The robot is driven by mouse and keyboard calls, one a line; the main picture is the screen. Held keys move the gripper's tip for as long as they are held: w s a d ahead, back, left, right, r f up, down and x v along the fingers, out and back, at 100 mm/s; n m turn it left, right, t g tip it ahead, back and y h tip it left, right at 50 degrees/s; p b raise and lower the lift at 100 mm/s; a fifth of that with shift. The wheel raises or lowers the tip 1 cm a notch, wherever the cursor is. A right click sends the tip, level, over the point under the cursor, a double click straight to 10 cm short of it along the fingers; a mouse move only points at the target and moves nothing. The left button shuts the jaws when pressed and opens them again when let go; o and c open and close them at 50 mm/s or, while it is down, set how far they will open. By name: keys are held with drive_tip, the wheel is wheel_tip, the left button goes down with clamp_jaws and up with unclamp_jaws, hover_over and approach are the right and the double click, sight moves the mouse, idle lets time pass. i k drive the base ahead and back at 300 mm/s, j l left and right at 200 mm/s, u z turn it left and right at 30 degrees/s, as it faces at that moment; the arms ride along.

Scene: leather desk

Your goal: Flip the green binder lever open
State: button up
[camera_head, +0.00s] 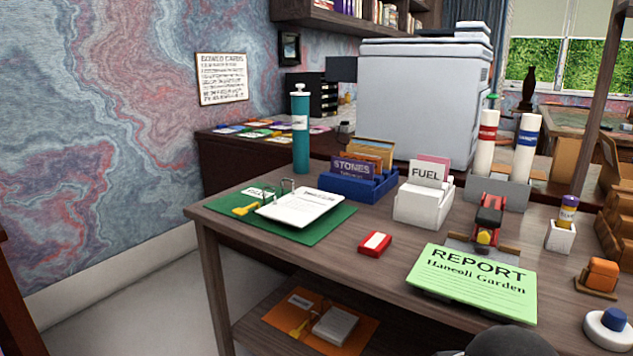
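A green binder (287,232) lies flat and open-looking at the left end of the wooden desk. A small metal lever or clip (287,186) stands near its back edge; it is too small to tell its exact position. A white printed sheet (302,208) lies on the binder's right part. A yellow piece (246,210) and a small label card lie on its left part. My gripper is not in view. A dark rounded shape at the bottom edge may be part of my arm.
A red block (375,244) and green "REPORT" board (478,285) lie nearer. An orange binder (355,343) lies on the lower shelf.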

sight(239, 212)
drive_tip(key=i+j, duration=0.1)
drive_tip(key=j, duration=0.45)
drive_tip(key=i+j, duration=0.1)
drive_tip(key=j, duration=0.5)
drive_tip(key=j+u, duration=0.1)
drive_tip(key=j, duration=0.45)
drive_tip(key=i, duration=0.05)
